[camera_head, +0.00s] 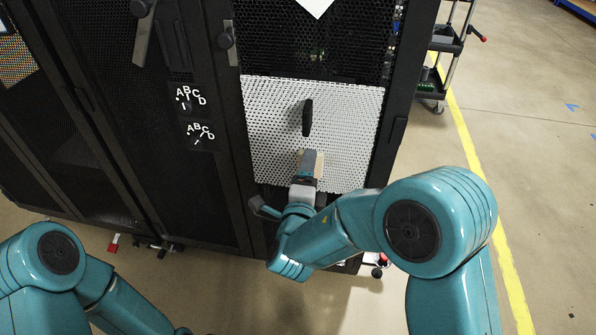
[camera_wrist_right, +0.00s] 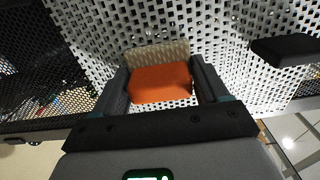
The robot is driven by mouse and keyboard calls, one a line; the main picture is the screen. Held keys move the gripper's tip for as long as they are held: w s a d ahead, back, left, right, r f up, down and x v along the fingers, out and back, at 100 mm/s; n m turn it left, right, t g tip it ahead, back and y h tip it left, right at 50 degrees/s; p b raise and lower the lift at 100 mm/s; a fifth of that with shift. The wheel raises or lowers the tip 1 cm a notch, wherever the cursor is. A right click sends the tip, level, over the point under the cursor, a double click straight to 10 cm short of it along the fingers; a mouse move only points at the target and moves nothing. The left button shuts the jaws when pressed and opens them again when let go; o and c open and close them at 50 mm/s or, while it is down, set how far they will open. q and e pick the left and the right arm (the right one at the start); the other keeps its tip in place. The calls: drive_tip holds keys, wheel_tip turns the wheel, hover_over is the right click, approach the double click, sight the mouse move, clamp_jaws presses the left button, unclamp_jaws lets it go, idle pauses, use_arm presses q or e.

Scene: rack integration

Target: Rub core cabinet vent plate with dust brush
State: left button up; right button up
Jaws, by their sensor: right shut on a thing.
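The vent plate (camera_head: 275,135) is a white perforated panel on the front of the black cabinet, with a black upright handle (camera_head: 307,117) near its middle. My right gripper (camera_head: 311,158) is at the lower part of the plate, below the handle. In the right wrist view the gripper is shut on the dust brush (camera_wrist_right: 160,84), which has an orange body and pale bristles (camera_wrist_right: 155,55). The bristles point at the plate and look close to or against it; contact is not certain. My left arm shows at the lower left, with its gripper out of view.
Black mesh cabinet doors (camera_head: 110,140) with lettered dials (camera_head: 197,133) stand left of the plate. A cart (camera_head: 440,70) stands at the upper right. A yellow line (camera_head: 470,150) crosses the open floor at right.

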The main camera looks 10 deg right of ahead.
drive_tip(key=shift+s+d+b, duration=0.15)
drive_tip(key=shift+s+d, duration=0.25)
drive_tip(key=shift+d, duration=0.9)
drive_tip(key=shift+s+d+b, duration=0.15)
drive_tip(key=shift+s+d, duration=0.25)
drive_tip(key=shift+d, duration=0.85)
drive_tip(key=shift+s+d+b, duration=0.15)
drive_tip(key=shift+s+d, duration=0.25)
drive_tip(key=shift+d, duration=0.9)
drive_tip(key=shift+s+a, duration=0.1)
approach(346, 166)
drive_tip(key=shift+a+b, duration=0.1)
drive_tip(key=shift+b, duration=0.2)
drive_tip(key=shift+v, duration=1.4)
